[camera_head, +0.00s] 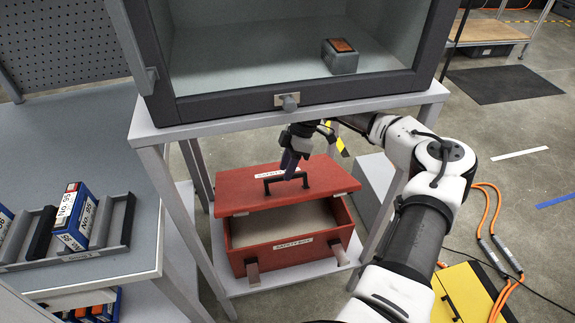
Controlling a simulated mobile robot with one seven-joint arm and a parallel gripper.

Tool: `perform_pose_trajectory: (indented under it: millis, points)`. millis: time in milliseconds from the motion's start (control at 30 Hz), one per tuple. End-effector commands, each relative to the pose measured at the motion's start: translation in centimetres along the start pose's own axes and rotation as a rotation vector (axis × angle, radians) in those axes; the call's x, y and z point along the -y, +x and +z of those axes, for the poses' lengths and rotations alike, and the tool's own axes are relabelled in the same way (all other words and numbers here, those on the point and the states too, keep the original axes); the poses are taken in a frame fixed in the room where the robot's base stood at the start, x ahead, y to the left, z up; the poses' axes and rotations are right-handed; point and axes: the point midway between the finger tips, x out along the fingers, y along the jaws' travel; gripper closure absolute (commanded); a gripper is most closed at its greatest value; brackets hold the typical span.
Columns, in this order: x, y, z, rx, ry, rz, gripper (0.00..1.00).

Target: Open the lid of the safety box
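The red safety box (270,262) stands on the low shelf under the chamber. Its red lid (240,202) is raised at the front, so the pale inside (285,222) shows through a wide gap. The black lid handle (268,187) is on top. My gripper (292,176) is at the handle, coming down from above and behind it. The fingers are small and dark there, so I cannot tell whether they are closed on the handle. Two latches, left (253,273) and right (340,255), stick out from the box front.
The chamber (290,98) on its grey table (160,133) hangs over the box, with table legs on both sides. A grey device (341,62) with an orange top sits inside the chamber. A workbench (60,135) is at left. A yellow case (462,292) and orange cables (492,212) lie at right.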

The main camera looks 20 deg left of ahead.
Motion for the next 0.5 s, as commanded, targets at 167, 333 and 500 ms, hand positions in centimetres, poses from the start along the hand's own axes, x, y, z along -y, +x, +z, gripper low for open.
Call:
perform_pose_trajectory:
  millis: [167,333,500]
  points:
    - [0.0,-0.1,0.0,0.0,0.001,0.001,0.65]
    - [0.1,-0.2,0.0,0.0,0.0,0.0,0.65]
    - [-0.3,-1.5,0.3,0.002,0.003,0.004,0.65]
